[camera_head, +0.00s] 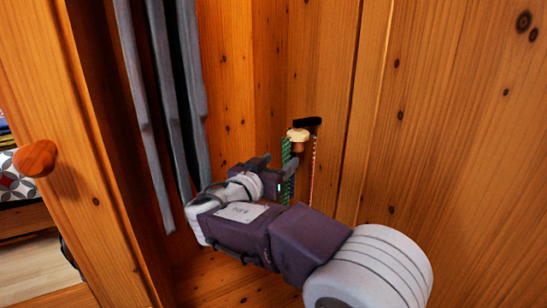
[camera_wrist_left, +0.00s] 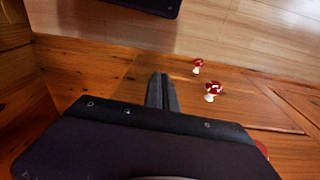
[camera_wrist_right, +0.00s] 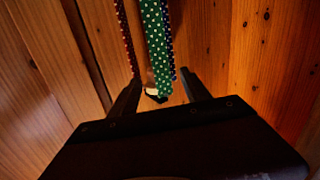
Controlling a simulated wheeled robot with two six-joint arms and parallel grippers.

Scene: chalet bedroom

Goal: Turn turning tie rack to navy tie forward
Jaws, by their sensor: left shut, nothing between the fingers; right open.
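The turning tie rack (camera_head: 297,136) has a pale wooden top and is fixed by a black bracket (camera_head: 312,121) to the wardrobe's inner wall. A green dotted tie (camera_head: 286,153) hangs on its left and a red patterned tie (camera_head: 313,155) on its right. In the right wrist view the green tie (camera_wrist_right: 154,35) faces my gripper; a dark blue dotted edge, perhaps the navy tie (camera_wrist_right: 170,52), shows behind it. My right gripper (camera_wrist_right: 160,92) is open, its fingers on either side of the hanging ties. I cannot tell whether they touch. My left gripper (camera_wrist_left: 161,88) is shut and empty, away from the rack.
Grey hanging garments (camera_head: 185,90) are left of my right arm. A wooden door with a round knob (camera_head: 36,158) stands at the far left. In the left wrist view, two red-and-white mushroom-shaped things (camera_wrist_left: 213,91) are on a wooden surface beyond my fingers.

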